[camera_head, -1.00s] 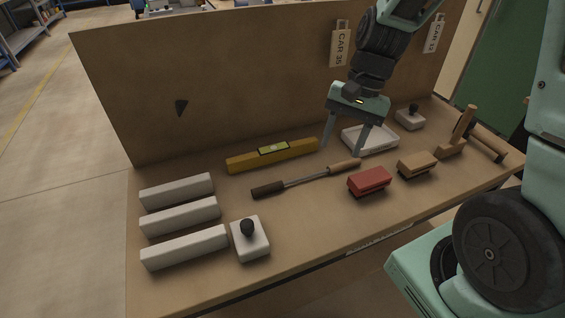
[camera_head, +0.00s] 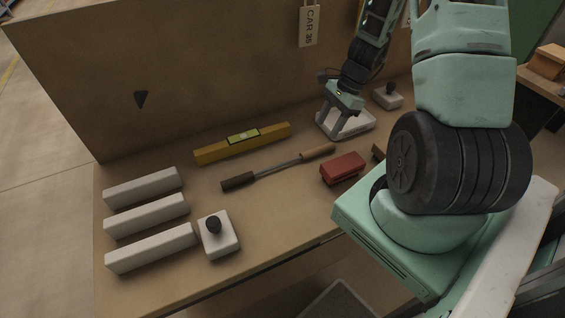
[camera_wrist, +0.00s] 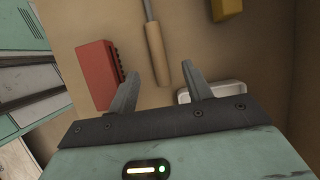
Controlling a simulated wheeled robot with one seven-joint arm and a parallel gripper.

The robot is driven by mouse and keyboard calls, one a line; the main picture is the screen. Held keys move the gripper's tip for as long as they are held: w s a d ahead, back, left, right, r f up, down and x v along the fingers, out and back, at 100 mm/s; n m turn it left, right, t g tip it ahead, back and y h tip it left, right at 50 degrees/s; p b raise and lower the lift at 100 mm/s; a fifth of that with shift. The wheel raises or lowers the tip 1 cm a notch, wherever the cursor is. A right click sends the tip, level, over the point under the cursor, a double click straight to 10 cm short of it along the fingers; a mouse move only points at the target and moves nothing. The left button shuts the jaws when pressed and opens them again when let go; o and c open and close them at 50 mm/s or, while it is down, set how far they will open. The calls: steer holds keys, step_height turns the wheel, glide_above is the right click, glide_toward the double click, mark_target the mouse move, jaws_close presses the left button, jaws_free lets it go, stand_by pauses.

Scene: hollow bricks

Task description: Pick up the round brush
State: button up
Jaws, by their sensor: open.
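The round brush (camera_head: 283,166) lies flat on the bench. It has a dark brown cylindrical head at left, a thin metal shaft and a light wooden handle at right. In the wrist view the handle (camera_wrist: 157,55) points toward my gripper (camera_wrist: 161,74), its end showing between the two spread fingertips. In the head view my gripper (camera_head: 338,122) is open and empty, over the white tray beyond the handle end. It does not touch the brush, and its exact height is hard to tell.
A red block brush (camera_head: 342,167) lies close in front of the handle. A yellow level (camera_head: 243,142) lies behind the brush. The white tray (camera_head: 366,128) is under my gripper. Several pale bricks (camera_head: 145,217) and a white knobbed float (camera_head: 218,235) are at left. An upright back panel (camera_head: 200,70) bounds the bench.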

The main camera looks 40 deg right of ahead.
mark_target(317, 148)
steer(key=x, duration=0.3)
steer(key=shift+s+p+x, duration=0.15)
steer(key=shift+p+x, duration=0.1)
steer(key=shift+x, duration=1.1)
steer(key=shift+s+p+x, duration=0.1)
steer(key=shift+p+x, duration=0.1)
steer(key=shift+x, duration=1.1)
steer(key=shift+a+f, duration=0.1)
steer(key=shift+f, duration=0.05)
steer(key=c, duration=1.1)
